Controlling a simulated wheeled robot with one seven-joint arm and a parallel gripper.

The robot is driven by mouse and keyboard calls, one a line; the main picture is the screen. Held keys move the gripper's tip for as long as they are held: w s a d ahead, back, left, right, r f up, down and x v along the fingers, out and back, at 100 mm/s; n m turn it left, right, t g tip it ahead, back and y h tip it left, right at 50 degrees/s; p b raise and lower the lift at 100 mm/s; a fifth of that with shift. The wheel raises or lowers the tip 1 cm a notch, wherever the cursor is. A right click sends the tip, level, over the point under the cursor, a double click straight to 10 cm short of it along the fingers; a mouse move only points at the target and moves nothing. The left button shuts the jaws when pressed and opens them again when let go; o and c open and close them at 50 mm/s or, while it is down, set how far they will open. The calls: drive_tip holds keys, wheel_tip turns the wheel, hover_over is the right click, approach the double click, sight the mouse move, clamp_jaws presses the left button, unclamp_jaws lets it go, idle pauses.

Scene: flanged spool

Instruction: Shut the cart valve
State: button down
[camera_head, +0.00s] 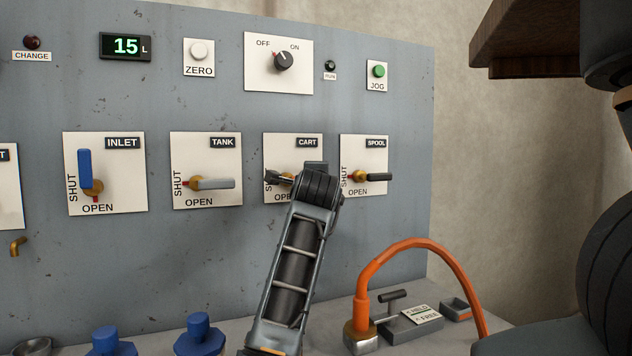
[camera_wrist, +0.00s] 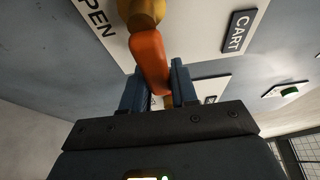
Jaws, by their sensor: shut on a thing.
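The cart valve's plate (camera_head: 281,154), with its CART label, is on the grey panel in the head view. My forearm and wrist hide its lever and much of its lower right. In the wrist view the valve has a brass hub (camera_wrist: 143,14) and an orange lever (camera_wrist: 150,58). The lever points to the plate's right, away from the hub and roughly level, tilted slightly up. My gripper (camera_wrist: 159,84) is shut on the lever's outer part, one dark blue finger on each side.
Left of it are the tank valve (camera_head: 212,184), lever level, and the inlet valve (camera_head: 85,168), blue lever upright. The spool valve (camera_head: 380,177) is close on the right. An orange hose (camera_head: 420,243) arches above the bench below. A wooden shelf (camera_head: 530,40) juts out upper right.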

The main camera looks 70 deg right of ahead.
drive_tip(key=c, duration=1)
unclamp_jaws()
drive_tip(key=shift+o, duration=0.2)
drive_tip(key=v, duration=0.7)
drive_tip(key=shift+s+a, duration=0.15)
drive_tip(key=shift+a, duration=0.15)
